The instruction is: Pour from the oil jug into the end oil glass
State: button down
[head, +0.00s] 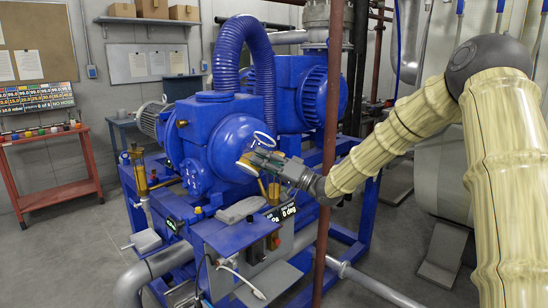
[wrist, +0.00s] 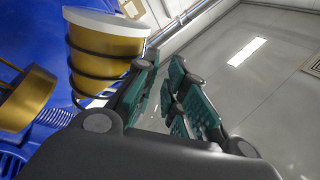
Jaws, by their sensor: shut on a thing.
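My gripper (head: 268,162) is at the front of the blue machine and points left. It is shut on the oil jug (wrist: 105,45), which shows as an amber vessel with a pale rim and dark wire hoops beside the fingers in the wrist view. Its amber part shows small beside the fingertips in the head view (head: 246,166). An amber oil glass with a brass top (head: 139,172) stands at the machine's left end. I cannot tell for sure which is the end oil glass, or whether oil is flowing.
The blue pump (head: 205,135) with its ribbed hose (head: 240,45) fills the middle, close behind my gripper. A dark red upright pipe (head: 331,140) stands close to my forearm. A control box (head: 262,245) sits below. A red cart (head: 50,165) stands left.

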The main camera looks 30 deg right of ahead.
jog(key=shift+r+m+t, duration=0.15)
jog(key=shift+m+t, duration=0.25)
jog(key=shift+m, duration=0.7)
dwell(0.9)
jog(key=shift+w+d+r+m+t+h, duration=0.1)
jog(key=shift+d+r+m+t+h, duration=0.1)
jog(key=shift+r+m+t+h, duration=0.6)
jog(key=shift+w+d+r+m+t+h, duration=0.15)
jog(key=shift+r+m, duration=0.35)
jog(key=shift+m, duration=0.7)
dwell(3.0)
